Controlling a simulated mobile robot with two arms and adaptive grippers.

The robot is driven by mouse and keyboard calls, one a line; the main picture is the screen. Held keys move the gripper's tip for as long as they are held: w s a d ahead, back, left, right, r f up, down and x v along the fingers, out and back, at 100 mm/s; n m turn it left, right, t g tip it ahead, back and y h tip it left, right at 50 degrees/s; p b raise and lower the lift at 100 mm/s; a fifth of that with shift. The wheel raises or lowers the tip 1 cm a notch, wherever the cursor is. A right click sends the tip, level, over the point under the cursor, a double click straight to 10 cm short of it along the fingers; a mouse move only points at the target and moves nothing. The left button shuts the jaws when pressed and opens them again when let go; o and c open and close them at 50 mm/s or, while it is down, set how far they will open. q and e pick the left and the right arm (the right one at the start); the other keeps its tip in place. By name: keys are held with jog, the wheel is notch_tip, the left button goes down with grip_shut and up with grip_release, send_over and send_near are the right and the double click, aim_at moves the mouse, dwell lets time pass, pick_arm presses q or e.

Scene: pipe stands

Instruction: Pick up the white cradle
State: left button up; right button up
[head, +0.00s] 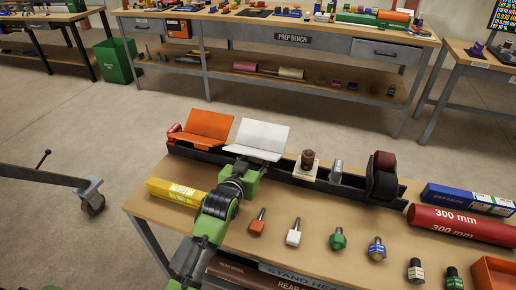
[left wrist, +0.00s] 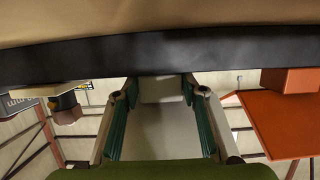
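The white cradle (head: 258,136), a wide V-shaped plate, stands on the black rail (head: 300,180) on the bench, right of the orange cradle (head: 206,126). My left gripper (head: 244,164) is low in front of the white cradle; its fingertips are hard to make out in the head view. In the left wrist view my two fingers (left wrist: 160,92) are apart, with a pale grey-white part of the white cradle (left wrist: 160,120) between them. I see narrow gaps near the fingertips, so contact is not clear. My right gripper is not in view.
The orange cradle shows close by in the left wrist view (left wrist: 285,118). A brown cylinder on a pale block (head: 308,160) stands right of the white cradle. A yellow box (head: 175,191) lies left of my arm. Several small plugs, including an orange one (head: 257,225), line the bench front.

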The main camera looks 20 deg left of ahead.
pick_arm(q)
jog(key=shift+r, duration=0.15)
grip_shut()
